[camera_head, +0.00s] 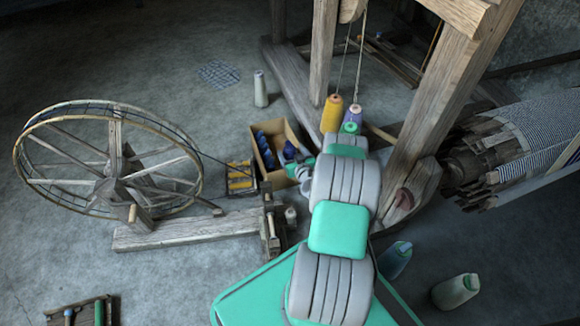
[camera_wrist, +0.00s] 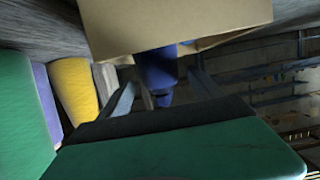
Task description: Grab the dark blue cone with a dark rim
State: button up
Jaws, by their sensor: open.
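A dark blue cone (camera_head: 289,151) stands in the right part of an open cardboard box (camera_head: 293,129), its top reaching above the box wall. It also shows in the wrist view as a blue cone (camera_wrist: 158,70) beside the box wall (camera_wrist: 180,24), which appears inverted there. A dark rim on it cannot be made out. My gripper (camera_wrist: 161,82) is open, with one finger on each side of the cone; contact with it cannot be told. In the head view my arm partly hides the gripper at the box's near right side.
Several smaller blue pieces (camera_head: 263,147) lie in the box. A spinning wheel (camera_head: 110,160) is left; a loom post (camera_head: 430,90) is right. Two bottle-like cones (camera_head: 456,291) (camera_head: 395,260) are on the floor.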

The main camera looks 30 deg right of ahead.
jog(key=b+x, duration=0.1)
jog(key=x, duration=0.2)
jog(key=b+x, duration=0.1)
jog(key=shift+w+f+b, duration=0.25)
jog(key=shift+f+b, duration=0.05)
jog(key=shift+f, duration=0.1)
jog(key=shift+w+d+r, duration=0.1)
jog(key=shift+w, duration=0.2)
jog(key=shift+c, duration=0.5)
grip_shut()
jog(key=shift+r, duration=0.1)
